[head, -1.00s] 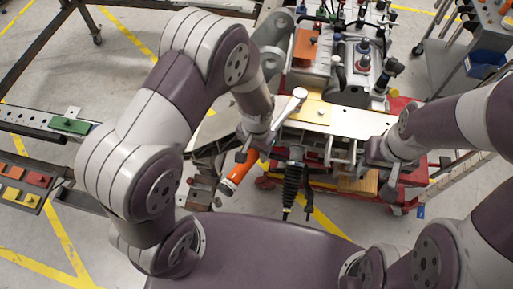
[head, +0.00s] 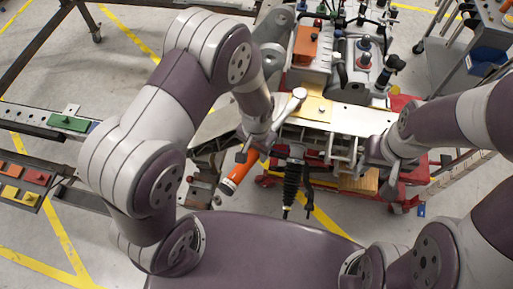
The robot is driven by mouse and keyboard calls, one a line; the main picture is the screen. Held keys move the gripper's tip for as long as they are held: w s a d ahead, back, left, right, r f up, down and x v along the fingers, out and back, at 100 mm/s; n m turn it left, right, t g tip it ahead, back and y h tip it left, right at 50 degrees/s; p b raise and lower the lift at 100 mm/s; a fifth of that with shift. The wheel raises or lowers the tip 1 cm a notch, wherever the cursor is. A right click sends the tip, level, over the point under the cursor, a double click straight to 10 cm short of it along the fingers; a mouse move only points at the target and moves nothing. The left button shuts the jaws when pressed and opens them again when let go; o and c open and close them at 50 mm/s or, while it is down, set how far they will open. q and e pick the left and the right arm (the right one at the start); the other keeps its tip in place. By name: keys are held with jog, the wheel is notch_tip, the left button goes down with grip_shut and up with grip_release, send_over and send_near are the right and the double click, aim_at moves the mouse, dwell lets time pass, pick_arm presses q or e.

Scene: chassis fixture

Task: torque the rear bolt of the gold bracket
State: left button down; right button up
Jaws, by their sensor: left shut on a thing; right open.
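The gold bracket (head: 316,104) lies on the pale metal chassis plate at the centre, with a bolt head showing on it. My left gripper (head: 255,146) is shut on the torque wrench. The wrench's orange handle (head: 239,178) points down and left, and its round silver head (head: 299,93) is over the bracket's rear left part. I cannot tell whether the head is seated on the rear bolt, because it hides that spot. My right gripper (head: 391,166) is open and empty at the chassis plate's right end.
A black coil-over strut (head: 292,185) hangs in front of the chassis. An orange block (head: 306,44) and several fittings crowd the area behind it. The red cart (head: 405,195) stands below. A rail with a green block (head: 68,122) is at the left. Open floor lies between.

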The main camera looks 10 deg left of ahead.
pick_arm(q)
jog(key=shift+a, duration=0.15)
jog(key=shift+w+a+m, duration=0.3)
jog(key=shift+a, duration=0.25)
jog(key=shift+a, duration=0.15)
jog(key=shift+w+a+m, duration=0.25)
jog(key=shift+a+m, duration=0.15)
jog(key=shift+a, duration=0.05)
jog(key=shift+a+f, duration=0.1)
jog(key=shift+a, duration=0.05)
jog(key=shift+w+a, duration=0.15)
dwell(0.5)
jog(key=shift+w+a+m, duration=0.25)
jog(key=shift+a+m, duration=0.05)
jog(key=shift+a, duration=0.05)
jog(key=shift+w+r+p, duration=0.1)
jog(key=shift+r+p, duration=0.1)
jog(key=shift+p, duration=0.1)
